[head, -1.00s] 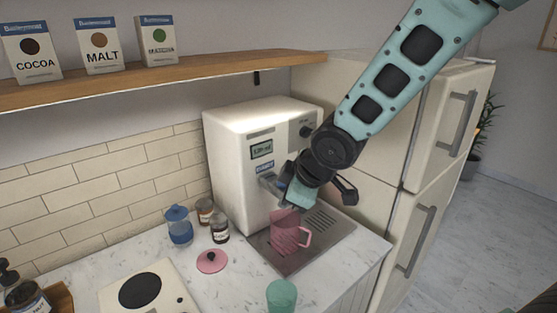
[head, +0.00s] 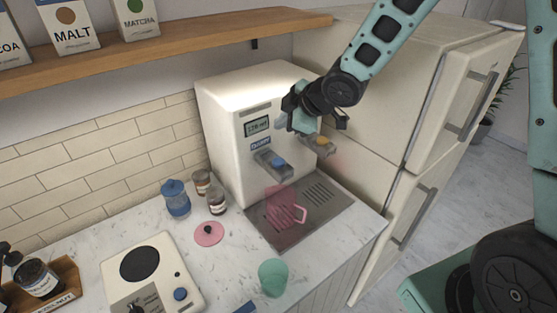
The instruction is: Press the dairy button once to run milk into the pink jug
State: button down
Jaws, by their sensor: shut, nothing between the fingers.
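The white machine (head: 228,105) has a small display (head: 257,126) with a label that seems to read DAIRY. Below the label a grey spout block sticks out, with a blue button (head: 279,163) on it. The pink jug (head: 280,206), translucent with its handle to the right, stands upright on the metal drip tray (head: 325,210) under this spout. Its contents cannot be made out. My gripper (head: 286,121) is shut and empty, in front of the machine's upper front, above and apart from the blue button. It hides part of the machine's upper right face.
A second spout with a yellow button (head: 322,141) is to the right. A pink lid (head: 209,233), a blue lidded jar (head: 175,198), small bottles (head: 217,199) and a green cup (head: 273,278) stand on the counter. A fridge (head: 385,130) is at right.

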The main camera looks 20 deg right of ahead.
aim_at(282, 163)
jog(key=shift+f+b, duration=4.05)
jog(key=shift+f, duration=0.35)
jog(key=shift+f+b, duration=0.35)
jog(key=shift+f, duration=0.05)
jog(key=shift+f+b, duration=0.5)
jog(key=shift+r+p, duration=0.9)
jog(key=shift+r, duration=0.05)
notch_tip(282, 163, up, 5)
jog(key=p, duration=0.4)
jog(key=shift+r+p, duration=0.1)
jog(key=shift+p, duration=0.3)
